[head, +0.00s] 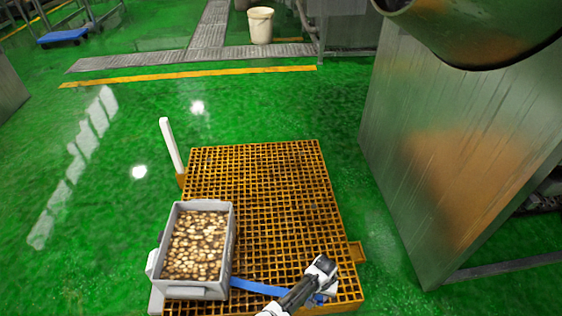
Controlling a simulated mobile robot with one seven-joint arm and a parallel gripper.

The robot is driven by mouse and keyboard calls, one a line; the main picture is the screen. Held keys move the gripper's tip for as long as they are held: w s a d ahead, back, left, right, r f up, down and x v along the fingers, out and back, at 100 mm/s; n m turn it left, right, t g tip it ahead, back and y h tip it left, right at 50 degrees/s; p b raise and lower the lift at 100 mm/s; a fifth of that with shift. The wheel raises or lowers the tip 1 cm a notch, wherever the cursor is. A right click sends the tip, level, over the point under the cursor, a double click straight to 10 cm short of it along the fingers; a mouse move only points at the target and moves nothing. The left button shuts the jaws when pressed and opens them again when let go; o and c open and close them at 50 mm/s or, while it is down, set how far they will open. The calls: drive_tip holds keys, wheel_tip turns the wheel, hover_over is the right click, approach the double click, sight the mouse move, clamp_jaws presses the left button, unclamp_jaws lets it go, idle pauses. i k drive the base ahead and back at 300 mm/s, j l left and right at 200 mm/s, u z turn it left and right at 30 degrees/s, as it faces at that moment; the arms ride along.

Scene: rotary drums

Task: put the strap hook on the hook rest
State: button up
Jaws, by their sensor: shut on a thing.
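My gripper (325,268), white and dark, is over the near right part of the orange grid platform (270,190). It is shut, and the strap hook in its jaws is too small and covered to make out. A blue strap (258,287) runs from the near right corner of a grey crate (233,240) across the grid and passes under my arm.
The crate holds many brown, rounded pieces. A white post (171,145) stands at the platform's left edge. A tall metal panel (450,150) stands right, below a metal drum (480,30). The far grid and green floor (260,110) are clear.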

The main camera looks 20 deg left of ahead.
sight(160, 297)
drive_tip(key=k+j, duration=0.15)
drive_tip(key=j, duration=0.25)
drive_tip(key=k+j+z, duration=0.1)
drive_tip(key=j, duration=0.3)
drive_tip(key=k+j+z, duration=0.1)
drive_tip(key=j, duration=0.3)
drive_tip(key=k+j, duration=0.25)
drive_tip(key=k+j+z, duration=0.1)
drive_tip(key=k+j, duration=0.35)
drive_tip(key=j, duration=0.2)
drive_tip(key=k+j+z, duration=0.1)
drive_tip(key=k+j, duration=0.4)
drive_tip(key=j, duration=0.15)
drive_tip(key=i, duration=0.5)
